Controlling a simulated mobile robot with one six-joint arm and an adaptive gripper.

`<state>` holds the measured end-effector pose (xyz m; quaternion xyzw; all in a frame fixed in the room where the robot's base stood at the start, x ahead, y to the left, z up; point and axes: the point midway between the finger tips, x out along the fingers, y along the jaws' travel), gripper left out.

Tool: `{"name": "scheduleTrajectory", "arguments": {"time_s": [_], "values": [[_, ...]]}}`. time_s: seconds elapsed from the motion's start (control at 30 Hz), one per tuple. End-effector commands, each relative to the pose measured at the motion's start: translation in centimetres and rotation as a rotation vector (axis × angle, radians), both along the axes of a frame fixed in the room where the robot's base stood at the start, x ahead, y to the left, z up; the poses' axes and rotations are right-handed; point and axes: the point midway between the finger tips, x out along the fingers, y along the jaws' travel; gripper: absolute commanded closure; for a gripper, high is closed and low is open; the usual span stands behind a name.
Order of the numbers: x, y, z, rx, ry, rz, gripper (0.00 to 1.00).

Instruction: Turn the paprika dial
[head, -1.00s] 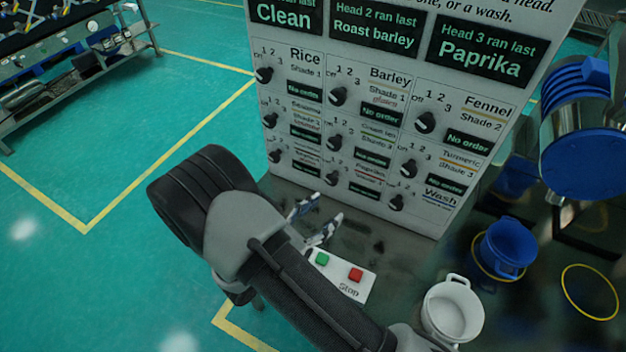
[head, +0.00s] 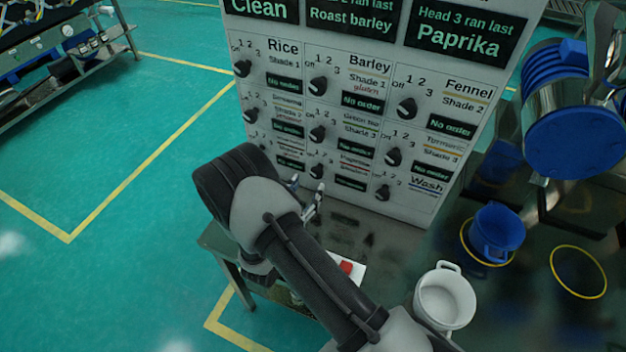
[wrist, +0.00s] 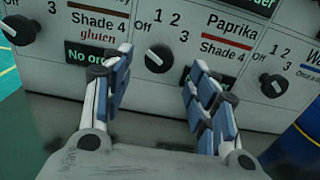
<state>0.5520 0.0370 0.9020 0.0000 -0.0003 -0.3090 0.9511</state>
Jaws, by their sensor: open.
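The paprika dial (wrist: 158,58) is a round black knob with a pale mark, left of the Paprika label (wrist: 230,25) on the white panel. In the head view the dial (head: 317,171) sits in the bottom row, middle column. My gripper (wrist: 155,85) is open and empty, with one blue-grey finger on each side below the dial. The dial shows in the gap between the fingertips, and I cannot tell how far they are from it. In the head view my gripper (head: 306,192) is close to the panel's lower part, partly hidden by my arm.
The Shade 4 gluten dial (wrist: 18,30) is to the left and the wash dial (wrist: 272,85) to the right. A red button (head: 346,267) lies below, partly behind my arm. A white pot (head: 445,298) and blue bucket (head: 496,232) stand to the right.

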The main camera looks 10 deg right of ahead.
Motion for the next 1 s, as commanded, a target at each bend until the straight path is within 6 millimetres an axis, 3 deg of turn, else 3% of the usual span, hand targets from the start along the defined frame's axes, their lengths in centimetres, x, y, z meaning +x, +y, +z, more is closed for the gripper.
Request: {"name": "scheduleTrajectory", "arguments": {"time_s": [0.3,0.67,1.0], "values": [[3.7,-2.7,-0.1,0.001,0.001,-0.001,0.46],[4.2,-3.0,0.0,0.0,0.0,0.0,0.46],[4.1,-3.0,0.0,0.001,0.001,0.0,0.68]]}}
